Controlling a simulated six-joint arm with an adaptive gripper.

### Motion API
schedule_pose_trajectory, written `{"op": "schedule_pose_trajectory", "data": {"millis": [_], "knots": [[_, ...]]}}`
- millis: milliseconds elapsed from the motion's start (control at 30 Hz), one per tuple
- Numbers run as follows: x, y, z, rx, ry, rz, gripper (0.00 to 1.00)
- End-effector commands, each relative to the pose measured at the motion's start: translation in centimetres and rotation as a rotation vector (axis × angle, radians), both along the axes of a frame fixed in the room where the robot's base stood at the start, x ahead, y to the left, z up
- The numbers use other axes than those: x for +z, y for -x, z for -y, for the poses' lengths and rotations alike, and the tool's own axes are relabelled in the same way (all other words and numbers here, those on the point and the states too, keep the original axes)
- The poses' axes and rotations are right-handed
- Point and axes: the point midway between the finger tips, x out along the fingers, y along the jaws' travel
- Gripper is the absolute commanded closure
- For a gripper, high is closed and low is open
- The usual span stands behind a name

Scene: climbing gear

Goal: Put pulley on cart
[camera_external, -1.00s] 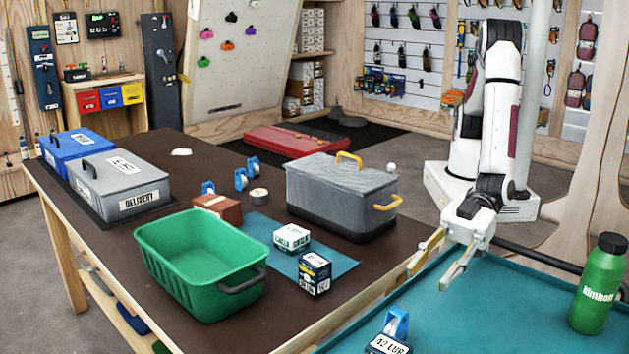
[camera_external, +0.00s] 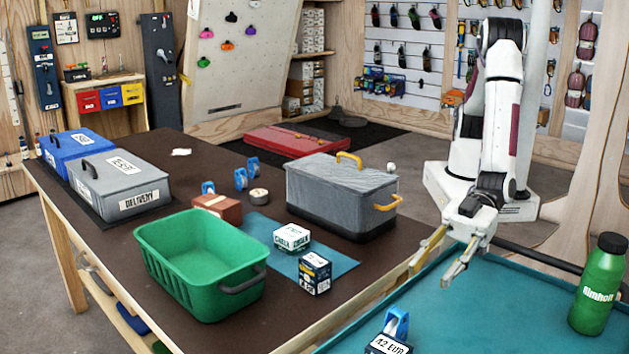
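Blue-and-white pulleys stand on the brown table: one (camera_external: 208,188) behind the red-brown box, one (camera_external: 241,179) to its right, and one (camera_external: 253,165) further back. Another blue pulley (camera_external: 397,325) stands at the bottom edge on a teal surface (camera_external: 500,318), behind a price label. This teal top has a dark bar along its far side and may be the cart; I cannot tell for sure.
A green bin (camera_external: 190,285), a grey case with yellow handles (camera_external: 335,195), two small boxes (camera_external: 292,237) (camera_external: 314,272) and grey and blue delivery boxes (camera_external: 118,190) (camera_external: 72,148) occupy the table. A green bottle (camera_external: 598,285) stands at the right of the teal top, whose middle is clear.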

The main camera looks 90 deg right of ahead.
Motion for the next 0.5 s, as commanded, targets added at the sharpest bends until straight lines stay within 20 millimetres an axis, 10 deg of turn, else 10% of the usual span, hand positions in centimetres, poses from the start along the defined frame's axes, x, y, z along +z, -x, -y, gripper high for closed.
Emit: {"op": "schedule_pose_trajectory", "data": {"millis": [500], "knots": [[4.8,-6.0,4.8,-0.054,0.011,-0.109,0.63]]}}
